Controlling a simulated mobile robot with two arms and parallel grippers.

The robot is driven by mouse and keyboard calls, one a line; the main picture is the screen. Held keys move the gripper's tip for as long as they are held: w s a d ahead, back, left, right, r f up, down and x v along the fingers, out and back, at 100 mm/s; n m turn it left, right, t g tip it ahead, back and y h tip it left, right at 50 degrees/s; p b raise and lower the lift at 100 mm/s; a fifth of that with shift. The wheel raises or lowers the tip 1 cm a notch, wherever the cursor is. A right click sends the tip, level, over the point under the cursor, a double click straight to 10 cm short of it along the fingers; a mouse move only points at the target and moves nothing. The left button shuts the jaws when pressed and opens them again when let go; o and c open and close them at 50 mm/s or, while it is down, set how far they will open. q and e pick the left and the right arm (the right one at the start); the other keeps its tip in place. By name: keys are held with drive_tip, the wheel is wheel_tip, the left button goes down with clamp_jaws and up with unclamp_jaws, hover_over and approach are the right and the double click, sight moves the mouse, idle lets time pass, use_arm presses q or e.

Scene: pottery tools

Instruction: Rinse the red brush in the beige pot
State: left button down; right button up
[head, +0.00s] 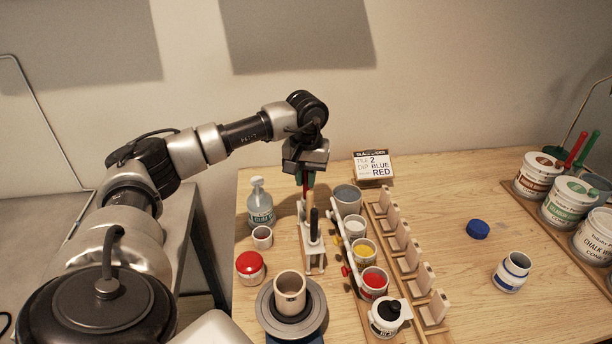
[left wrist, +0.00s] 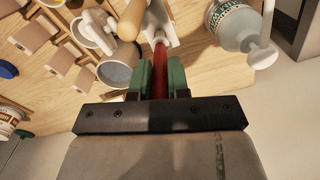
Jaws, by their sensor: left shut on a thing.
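My left gripper (head: 305,178) points down over the table and is shut on the red brush; its red handle (left wrist: 160,70) shows between the green finger pads in the left wrist view. The brush's lower part is at the white tool stand (head: 304,252); whether it still sits in the stand I cannot tell. A beige pot (head: 290,284) stands upright on a round grey wheel (head: 313,320) at the front. A grey-beige cup (head: 348,199) stands just right of the gripper and also shows in the left wrist view (left wrist: 116,74). My right gripper is not in view.
A pump bottle (head: 260,206), small cup (head: 262,238) and red-lidded jar (head: 250,267) stand left of the stand. Yellow (head: 364,250) and red (head: 374,282) paint cups and a wooden rack (head: 408,254) are on the right. A black-handled tool (head: 314,222) stands beside the brush.

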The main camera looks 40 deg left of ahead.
use_arm(q)
drive_tip(key=shift+f+b, duration=0.9)
drive_tip(key=shift+f, duration=0.5)
idle(1.0)
drive_tip(key=c, duration=1)
unclamp_jaws()
wheel_tip(320, 180, up, 11)
drive_tip(key=shift+f+b, duration=0.1)
drive_tip(key=shift+b, duration=0.8)
